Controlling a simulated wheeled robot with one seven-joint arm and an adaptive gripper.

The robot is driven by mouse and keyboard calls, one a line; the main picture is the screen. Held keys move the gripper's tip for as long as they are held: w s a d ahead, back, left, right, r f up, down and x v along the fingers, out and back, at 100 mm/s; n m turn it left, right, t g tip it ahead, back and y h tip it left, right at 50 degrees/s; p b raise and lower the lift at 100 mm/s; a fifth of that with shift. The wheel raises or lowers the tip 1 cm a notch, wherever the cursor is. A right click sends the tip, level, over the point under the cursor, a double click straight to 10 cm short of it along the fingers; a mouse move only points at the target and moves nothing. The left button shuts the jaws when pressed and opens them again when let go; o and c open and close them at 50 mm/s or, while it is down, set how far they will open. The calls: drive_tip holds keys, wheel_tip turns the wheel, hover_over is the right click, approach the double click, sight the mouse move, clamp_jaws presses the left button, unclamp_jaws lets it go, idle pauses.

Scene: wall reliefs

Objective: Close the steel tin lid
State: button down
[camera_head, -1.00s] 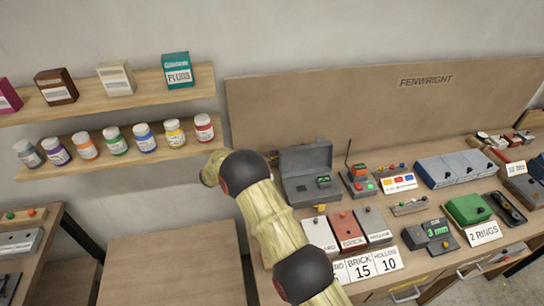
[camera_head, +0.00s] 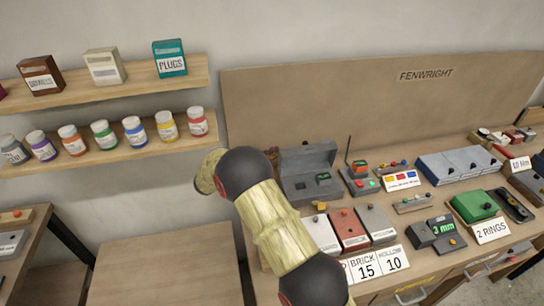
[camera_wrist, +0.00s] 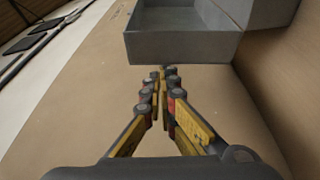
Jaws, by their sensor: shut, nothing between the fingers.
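The steel tin is a grey box (camera_head: 298,187) at the back left of the workbench, beside my arm. Its lid (camera_head: 307,157) stands raised at the back, so the tin is open. In the wrist view, a grey tin wall (camera_wrist: 180,48) lies just beyond my fingertips, with a raised grey panel at the upper right. My gripper (camera_wrist: 163,72) is shut and empty, low over the bench top and pointing at that wall. I cannot tell whether the fingertips touch it. My arm hides the gripper in the head view.
A small radio-like device (camera_head: 360,178) stands right of the tin. Several small boxes (camera_head: 348,230) with number cards are in front. An upright backboard (camera_head: 420,100) closes off the bench's rear. Shelves with jars (camera_head: 133,130) hang at the left. A bare wooden surface (camera_head: 170,275) lies below them.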

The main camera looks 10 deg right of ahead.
drive_tip(key=shift+s+r, duration=0.2)
drive_tip(key=shift+s, duration=0.15)
idle(0.5)
